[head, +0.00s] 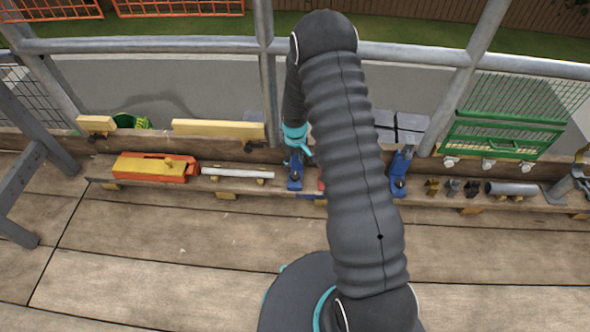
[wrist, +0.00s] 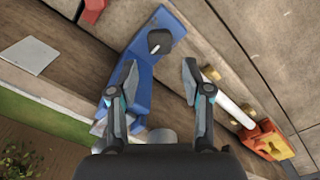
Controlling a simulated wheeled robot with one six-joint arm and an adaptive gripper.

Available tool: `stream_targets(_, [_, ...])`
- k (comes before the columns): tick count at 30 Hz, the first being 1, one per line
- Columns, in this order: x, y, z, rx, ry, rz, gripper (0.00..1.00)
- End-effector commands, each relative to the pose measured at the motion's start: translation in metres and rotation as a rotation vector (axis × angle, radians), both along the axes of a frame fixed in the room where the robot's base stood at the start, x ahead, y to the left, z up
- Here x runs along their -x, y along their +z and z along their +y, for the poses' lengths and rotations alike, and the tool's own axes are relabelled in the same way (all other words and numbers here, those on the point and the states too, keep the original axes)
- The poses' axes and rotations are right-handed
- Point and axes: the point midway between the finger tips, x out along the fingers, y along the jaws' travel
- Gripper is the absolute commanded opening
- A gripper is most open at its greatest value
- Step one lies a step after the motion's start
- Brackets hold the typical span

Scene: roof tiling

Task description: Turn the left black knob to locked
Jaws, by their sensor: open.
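The left blue fixture (head: 295,178) stands on the plank ledge in the head view, just under the end of my arm. In the wrist view its blue body (wrist: 150,72) runs up between my fingers. Its black knob (wrist: 159,40) has a short white mark toward its lower left side. I cannot read any locked label. My gripper (wrist: 159,66) is open and empty, its fingertips apart on either side of the blue body and short of the knob. A second blue fixture (head: 398,178) with a dark knob stands to the right in the head view.
An orange and yellow tool (head: 155,167) and a white rod (head: 237,174) lie left of the fixture. A red block (wrist: 122,20) sits close by it. Several small dark parts and a grey tube (head: 511,188) lie right. Metal railing posts stand behind.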

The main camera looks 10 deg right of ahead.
Motion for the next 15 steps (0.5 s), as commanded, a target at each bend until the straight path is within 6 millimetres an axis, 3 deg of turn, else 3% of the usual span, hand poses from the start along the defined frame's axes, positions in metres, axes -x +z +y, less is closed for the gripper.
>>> stream_targets(6, [-0.001,0.035,0.000,0.000,0.000,-0.002,0.49])
stream_targets(15, [0.000,0.049,0.000,0.000,0.000,0.000,0.49])
